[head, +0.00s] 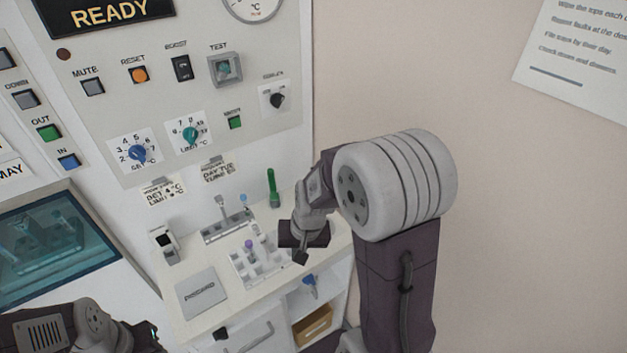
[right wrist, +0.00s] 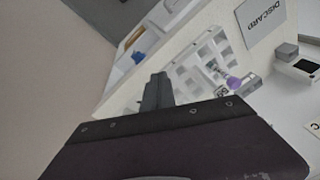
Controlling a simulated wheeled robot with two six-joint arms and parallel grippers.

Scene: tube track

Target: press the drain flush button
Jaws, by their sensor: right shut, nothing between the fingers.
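I cannot read a drain flush label on any button. The panel (head: 205,90) at the back holds a grey mute button (head: 93,87), an orange reset button (head: 139,75), a test button (head: 224,69) in a raised square frame, and a green button (head: 235,122) with a blurred label. My right gripper (head: 300,256) is shut and empty above the counter's right part, below the panel and touching no button. Its shut fingers (right wrist: 157,92) show in the right wrist view. My left arm shows at the lower left; its fingers are not clear.
A white rack (head: 240,275) with a purple-topped tube stands close left of my right gripper. A green upright piece (head: 272,188), a black-topped box (head: 163,240) and a discard plate (head: 203,294) are on the counter. Open shelves lie below.

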